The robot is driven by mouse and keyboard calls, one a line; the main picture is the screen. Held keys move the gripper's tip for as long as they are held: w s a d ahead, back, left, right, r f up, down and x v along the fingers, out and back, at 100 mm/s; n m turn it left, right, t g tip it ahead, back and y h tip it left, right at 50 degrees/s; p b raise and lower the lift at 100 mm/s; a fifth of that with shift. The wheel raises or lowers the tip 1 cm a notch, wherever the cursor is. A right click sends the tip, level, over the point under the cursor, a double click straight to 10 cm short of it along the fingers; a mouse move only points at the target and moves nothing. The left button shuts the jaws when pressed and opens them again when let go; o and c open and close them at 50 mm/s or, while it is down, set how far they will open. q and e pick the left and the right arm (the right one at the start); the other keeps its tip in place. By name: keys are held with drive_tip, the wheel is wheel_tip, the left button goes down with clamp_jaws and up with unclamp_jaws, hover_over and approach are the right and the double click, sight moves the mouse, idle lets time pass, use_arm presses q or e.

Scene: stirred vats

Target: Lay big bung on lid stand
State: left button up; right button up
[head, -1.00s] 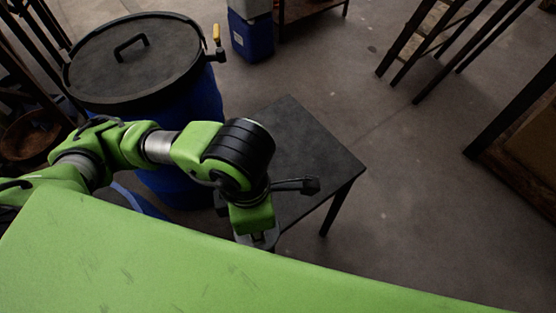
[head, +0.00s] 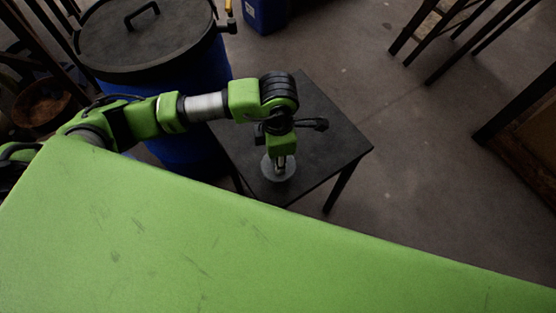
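A round grey disc with a knob, which I take as the big bung (head: 267,170), shows under my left gripper (head: 280,163) in the head view. The gripper points down at the knob, and its fingers look closed around it, though they are small and dark. The disc is over the front part of a low black table, which I take as the lid stand (head: 325,148). I cannot tell whether the disc touches the top. My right gripper is not in view.
A blue vat (head: 185,145) with a black handled lid (head: 150,45) stands left of the table. A blue container (head: 265,14) is behind. My green body covers the foreground. The table's right part and the floor beyond are clear.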

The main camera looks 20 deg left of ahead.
use_arm(q)
drive_tip(key=shift+s+f, duration=0.1)
drive_tip(key=shift+f, duration=0.9)
drive_tip(key=shift+f, duration=0.2)
drive_tip(key=o, duration=1.1)
drive_tip(key=shift+r, duration=0.15)
drive_tip(key=shift+r, duration=0.2)
wheel_tip(320, 180, up, 12)
drive_tip(key=shift+f+b, duration=0.15)
drive_tip(key=shift+b, duration=0.6)
